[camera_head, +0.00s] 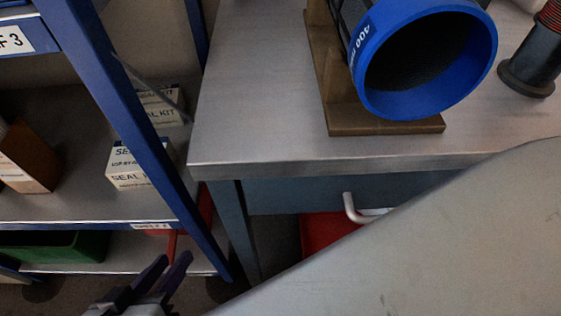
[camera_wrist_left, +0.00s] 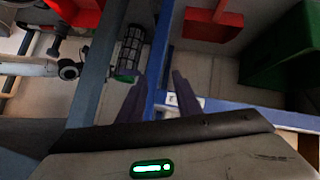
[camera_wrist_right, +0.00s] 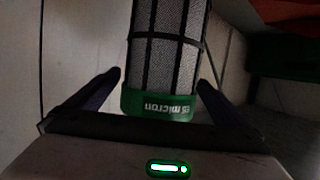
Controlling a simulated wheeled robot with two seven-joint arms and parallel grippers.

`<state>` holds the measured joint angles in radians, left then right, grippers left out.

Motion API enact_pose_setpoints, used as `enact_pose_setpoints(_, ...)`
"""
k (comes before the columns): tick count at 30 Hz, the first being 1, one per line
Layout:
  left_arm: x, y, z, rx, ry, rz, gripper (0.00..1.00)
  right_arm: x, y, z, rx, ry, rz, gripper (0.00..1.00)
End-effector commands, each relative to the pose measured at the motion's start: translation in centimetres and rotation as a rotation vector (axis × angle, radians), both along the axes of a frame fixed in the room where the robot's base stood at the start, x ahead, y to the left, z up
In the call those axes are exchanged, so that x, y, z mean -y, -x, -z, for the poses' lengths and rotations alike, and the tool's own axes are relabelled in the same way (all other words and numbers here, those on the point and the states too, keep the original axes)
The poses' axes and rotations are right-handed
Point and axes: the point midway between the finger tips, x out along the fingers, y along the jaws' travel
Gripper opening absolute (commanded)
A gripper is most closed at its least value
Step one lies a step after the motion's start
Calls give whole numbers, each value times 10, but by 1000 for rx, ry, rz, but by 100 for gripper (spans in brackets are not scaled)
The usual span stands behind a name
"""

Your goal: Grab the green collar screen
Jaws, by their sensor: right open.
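The green collar screen is a grey mesh cylinder with black ribs. Its green collar (camera_wrist_right: 158,104), lettered "micron", shows in the right wrist view. My right gripper (camera_wrist_right: 160,76) is open, with one finger on each side of the collar; I cannot tell whether either touches it. The screen's mesh body (camera_wrist_left: 130,48) also shows in the left wrist view, beyond a grey post. My left gripper (camera_head: 168,264) is open and empty beside the shelf in the head view; its fingers (camera_wrist_left: 159,72) show in the left wrist view. The right gripper is hidden in the head view.
A blue-collared screen (camera_head: 482,50) lies in a wooden cradle (camera_head: 385,125) on the metal bench (camera_head: 260,120). A dark ribbed part (camera_head: 528,70) stands at right. The blue shelf post (camera_head: 150,150), seal kit boxes (camera_head: 135,165) and a green bin (camera_head: 75,250) are at left.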

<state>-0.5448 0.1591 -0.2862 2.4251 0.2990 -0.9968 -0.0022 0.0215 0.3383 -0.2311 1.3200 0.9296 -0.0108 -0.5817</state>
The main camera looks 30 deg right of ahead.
Motion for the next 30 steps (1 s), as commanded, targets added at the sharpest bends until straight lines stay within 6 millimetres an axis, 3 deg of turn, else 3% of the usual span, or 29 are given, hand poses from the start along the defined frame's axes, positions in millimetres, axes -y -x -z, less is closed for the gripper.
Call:
enact_pose_setpoints(2, 0, 0, 0, -1, 0, 0, 31, 0, 0, 0, 0, 0, 0, 97)
enact_pose_setpoints(13, -1, 0, 0, 0, -2, -1, 31, 0, 0, 0, 0, 1, 0, 35)
enact_pose_setpoints(23, -1, 0, -2, -2, -7, -1, 31, 0, 0, -6, 4, 0, 1, 35)
enact_pose_setpoints(28, -6, 1, -3, -19, -40, 0, 31, -1, -1, -24, 5, -1, 0, 35)
enact_pose_setpoints(30, -11, 4, 9, -56, -76, 0, 31, 0, -1, -36, 6, -1, 1, 35)
